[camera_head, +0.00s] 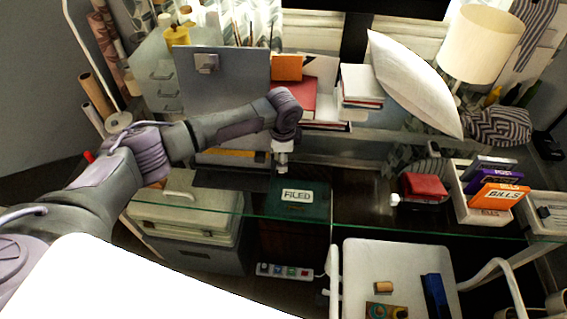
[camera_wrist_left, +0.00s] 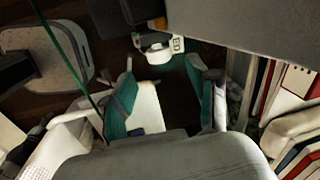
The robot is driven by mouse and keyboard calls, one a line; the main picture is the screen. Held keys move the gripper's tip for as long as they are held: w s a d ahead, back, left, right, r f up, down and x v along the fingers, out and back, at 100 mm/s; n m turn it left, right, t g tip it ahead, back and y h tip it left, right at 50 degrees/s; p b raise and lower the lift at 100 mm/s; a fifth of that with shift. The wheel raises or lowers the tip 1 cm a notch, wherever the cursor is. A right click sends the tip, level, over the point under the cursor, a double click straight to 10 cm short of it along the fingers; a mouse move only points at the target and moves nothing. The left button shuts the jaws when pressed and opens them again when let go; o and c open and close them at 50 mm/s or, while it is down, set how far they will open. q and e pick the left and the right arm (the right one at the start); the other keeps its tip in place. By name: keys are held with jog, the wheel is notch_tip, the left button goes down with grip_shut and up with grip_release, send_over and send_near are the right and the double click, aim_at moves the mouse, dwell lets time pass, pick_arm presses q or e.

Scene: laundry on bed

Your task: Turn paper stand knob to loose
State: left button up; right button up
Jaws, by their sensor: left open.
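An upright grey board (camera_head: 222,92), possibly the paper stand, stands at the back left of the desk. A small square block (camera_head: 207,63) sits on its upper face; I cannot tell whether this is the knob or how it is set. My left gripper (camera_head: 283,164) points down over the glass desk, right of and in front of the board, apart from it. In the left wrist view, my left gripper (camera_wrist_left: 160,70) has its teal fingers spread with nothing held between them. A small white round part (camera_wrist_left: 158,53) shows beyond the fingertips; I cannot identify it. My right gripper is out of view.
A lamp (camera_head: 482,42), a leaning white pillow (camera_head: 412,85) and stacked books (camera_head: 361,84) stand at the back. A bin of coloured boxes (camera_head: 490,205) is at the right. A white chair (camera_head: 400,262) stands in front. The glass desk edge (camera_head: 220,211) runs below my left gripper.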

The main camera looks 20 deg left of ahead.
pick_arm(q)
jog(key=f, duration=0.5)
jog(key=shift+w+a+f, duration=0.1)
jog(key=shift+w+f, duration=0.25)
jog(key=shift+w, duration=0.05)
jog(key=shift+r, duration=0.1)
grip_shut()
